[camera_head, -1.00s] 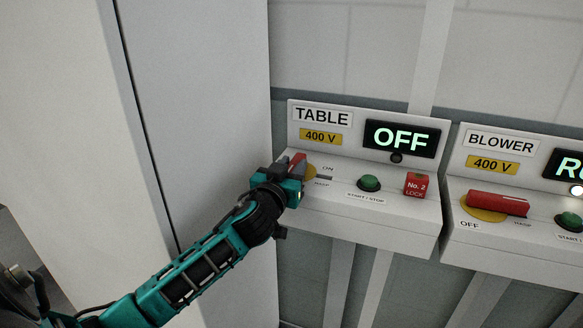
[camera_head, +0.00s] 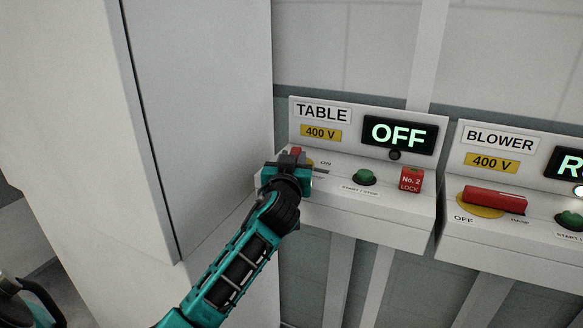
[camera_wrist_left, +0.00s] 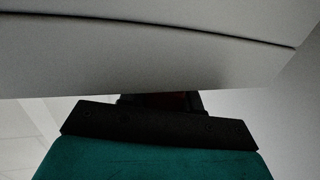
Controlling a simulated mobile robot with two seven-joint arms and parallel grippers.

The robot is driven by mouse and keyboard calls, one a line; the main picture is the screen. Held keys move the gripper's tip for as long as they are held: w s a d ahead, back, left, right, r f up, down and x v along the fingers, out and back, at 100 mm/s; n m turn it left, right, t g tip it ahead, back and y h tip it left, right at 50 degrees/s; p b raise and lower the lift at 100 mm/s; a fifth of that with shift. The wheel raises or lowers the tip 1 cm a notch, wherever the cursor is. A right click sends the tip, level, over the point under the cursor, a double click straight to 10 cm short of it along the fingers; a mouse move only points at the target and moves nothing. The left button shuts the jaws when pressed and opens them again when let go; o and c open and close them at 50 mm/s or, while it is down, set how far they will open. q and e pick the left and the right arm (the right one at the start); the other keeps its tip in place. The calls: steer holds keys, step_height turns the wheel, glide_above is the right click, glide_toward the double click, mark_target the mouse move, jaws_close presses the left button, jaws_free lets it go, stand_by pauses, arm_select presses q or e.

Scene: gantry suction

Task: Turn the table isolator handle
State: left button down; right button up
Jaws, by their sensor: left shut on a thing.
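The table isolator panel (camera_head: 345,205) is a light grey box marked TABLE and 400 V, and its display (camera_head: 400,134) reads OFF. Its red handle (camera_head: 296,152) shows only as a small tip behind my left gripper (camera_head: 290,162), above a yellow disc mostly hidden. My left gripper is shut on the handle at the left end of the panel; the jaws hide most of it. In the left wrist view, a dark red patch (camera_wrist_left: 168,99) shows between the dark jaws, below a pale surface.
On the table panel are a green start/stop button (camera_head: 364,177) and a red No. 2 lock (camera_head: 411,180). The blower panel (camera_head: 500,235), with its own red handle (camera_head: 496,199), stands to the right. A tall pale cabinet (camera_head: 205,110) rises close on the left.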

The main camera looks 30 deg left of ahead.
arm_select(q)
steer(key=shift+d+f+n+y+b, duration=0.15)
steer(key=shift+f+n+y+b, duration=0.15)
steer(key=shift+b, duration=0.1)
steer(key=b, duration=0.1)
steer(key=n+g+y+b, duration=0.1)
steer(key=y+b, duration=0.1)
steer(key=shift+w+d+n+g+b, duration=0.25)
steer(key=shift+n+g+b, duration=0.1)
steer(key=shift+n+g, duration=0.05)
steer(key=shift+d+n+g+y+b, duration=0.1)
steer(key=shift+n+g+y+b, duration=0.45)
steer(key=shift+y+b, duration=0.4)
steer(key=shift+w+r+n+g+y+b, duration=0.15)
steer(key=shift+r+n+g+y+b, duration=0.15)
steer(key=shift+g+y+b, duration=0.35)
arm_select(e)
steer(key=shift+y, duration=0.6)
steer(key=a+f, duration=0.1)
steer(key=w+a+f, duration=0.1)
steer(key=a+f, duration=0.1)
steer(key=f, duration=0.1)
steer(key=shift+w, duration=0.35)
steer(key=shift+d, duration=0.1)
arm_select(q)
steer(key=c, duration=0.9)
jaws_free()
arm_select(e)
steer(key=shift+s+f, duration=0.1)
steer(key=shift+f, duration=0.05)
